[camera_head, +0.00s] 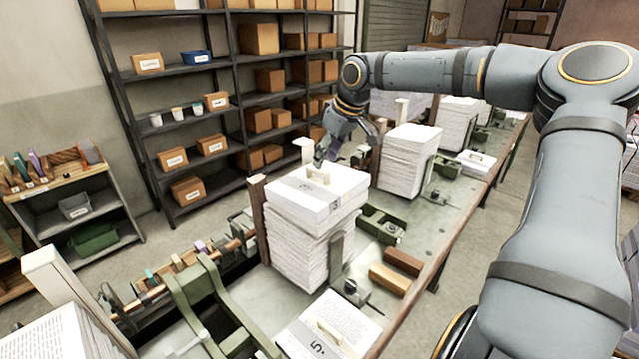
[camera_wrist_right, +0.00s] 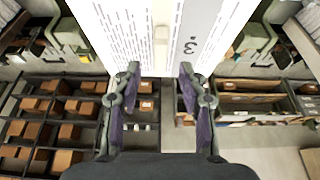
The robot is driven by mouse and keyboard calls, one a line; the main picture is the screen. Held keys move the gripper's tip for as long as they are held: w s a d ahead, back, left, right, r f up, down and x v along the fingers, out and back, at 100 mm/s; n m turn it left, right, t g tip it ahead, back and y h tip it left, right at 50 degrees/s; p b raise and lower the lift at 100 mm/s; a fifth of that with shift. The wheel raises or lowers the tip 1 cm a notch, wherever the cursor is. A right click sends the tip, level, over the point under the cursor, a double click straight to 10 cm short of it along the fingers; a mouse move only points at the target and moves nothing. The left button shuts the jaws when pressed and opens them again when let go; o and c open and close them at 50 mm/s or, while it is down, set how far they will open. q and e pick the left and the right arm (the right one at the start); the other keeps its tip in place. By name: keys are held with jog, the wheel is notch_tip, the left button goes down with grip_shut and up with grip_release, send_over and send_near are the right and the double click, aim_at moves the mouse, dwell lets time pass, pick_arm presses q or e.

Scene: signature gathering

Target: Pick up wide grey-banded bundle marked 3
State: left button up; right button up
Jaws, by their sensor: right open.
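The wide grey-banded bundle (camera_head: 340,189) is a white paper block with a grey band and a small pale handle (camera_head: 318,175) on top. It lies on a tall paper stack (camera_head: 300,250). In the right wrist view the bundle (camera_wrist_right: 125,30) fills the top, with a "3" on its grey band (camera_wrist_right: 203,25) and the handle (camera_wrist_right: 161,38) near the middle. My right gripper (camera_head: 342,148) is just beyond the bundle's far edge; its open fingers (camera_wrist_right: 159,75) point toward the handle with nothing between them. My left gripper is not in view.
A bundle marked 5 (camera_head: 330,334) lies in front. Another paper stack (camera_head: 408,165) stands behind to the right. A brown post (camera_head: 258,215) and green clamps (camera_head: 383,224) flank the stack. Shelves with boxes (camera_head: 260,39) stand at the back.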

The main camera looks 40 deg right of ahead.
aim_at(321, 170)
jog(key=shift+w+a+f+p, duration=0.1)
jog(key=shift+w+f+p, duration=0.6)
jog(key=shift+w+f, duration=0.4)
notch_tip(321, 170, down, 2)
jog(key=shift+w+f+p, duration=0.1)
jog(key=shift+p, duration=0.55)
jog(key=shift+w+f, duration=0.2)
jog(key=shift+f, duration=0.25)
jog(key=shift+w+f, duration=0.1)
jog(key=shift+a, duration=0.1)
jog(key=c, duration=0.3)
grip_shut()
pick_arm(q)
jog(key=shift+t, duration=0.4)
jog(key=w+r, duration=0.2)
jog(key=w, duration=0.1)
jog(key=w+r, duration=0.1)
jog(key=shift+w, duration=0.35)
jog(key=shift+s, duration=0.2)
